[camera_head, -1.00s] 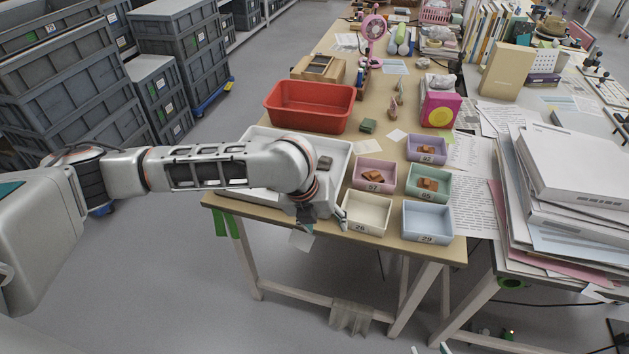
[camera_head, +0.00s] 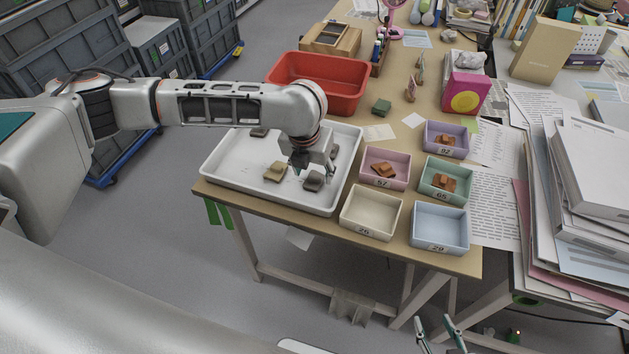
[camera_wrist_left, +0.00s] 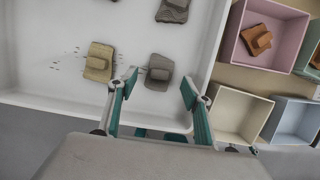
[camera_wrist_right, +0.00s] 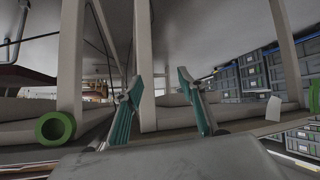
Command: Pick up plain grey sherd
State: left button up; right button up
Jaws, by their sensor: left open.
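A plain grey sherd (camera_head: 313,181) lies in the front right part of the white tray (camera_head: 225,185), with a smaller raised piece on top. In the left wrist view the same sherd (camera_wrist_left: 159,74) sits between the fingertips with white tray showing on both sides. My left gripper (camera_wrist_left: 158,86) is open, pointing down just above it, with no visible contact. In the head view my left gripper (camera_head: 313,170) partly covers the area behind the sherd. My right gripper (camera_head: 438,332) is open and empty, low in front of the table; the right wrist view faces under the table.
A tan sherd (camera_wrist_left: 99,62) lies left of the grey one, and a grooved grey sherd (camera_wrist_left: 173,11) behind it. Pink (camera_head: 385,169), green, purple, cream (camera_head: 371,212) and blue bins stand right of the tray. A red tub (camera_head: 335,85) is behind.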

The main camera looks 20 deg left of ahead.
aim_at(314, 180)
pick_arm(q)
jog(key=x, duration=0.2)
jog(key=shift+f, duration=0.35)
jog(key=shift+w, duration=0.1)
jog(key=shift+c, duration=0.3)
pick_arm(e)
jog(key=shift+w+r, duration=0.1)
jog(key=shift+w, duration=0.25)
pick_arm(q)
jog(key=c, duration=1.1)
jog(key=shift+c, duration=0.3)
pick_arm(e)
jog(key=shift+f, duration=0.2)
pick_arm(q)
jog(key=shift+r, duration=0.1)
